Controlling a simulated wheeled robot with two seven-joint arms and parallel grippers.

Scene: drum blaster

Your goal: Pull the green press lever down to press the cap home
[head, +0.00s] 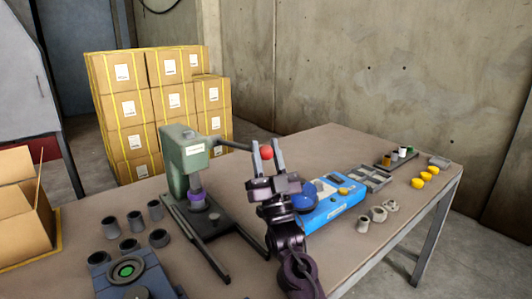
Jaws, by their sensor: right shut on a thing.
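The green press (185,158) stands on the table at left of centre. Its dark lever (232,145) reaches right from the press head, sloping slightly down in the picture, and ends in a red knob (267,153). My right gripper (267,149) is shut on the red knob, with one finger on each side. Under the press head is a purple piece (197,198) above a grey base part; I cannot tell whether the cap is seated. My left gripper is not in view.
A blue unit (335,207) lies right of my right arm, beside a grey tray (368,178). Yellow pieces (425,176) lie near the right edge. Dark cups (133,221) and a blue-grey fixture (140,277) with a green disc are front left. Cardboard boxes (130,105) stand behind.

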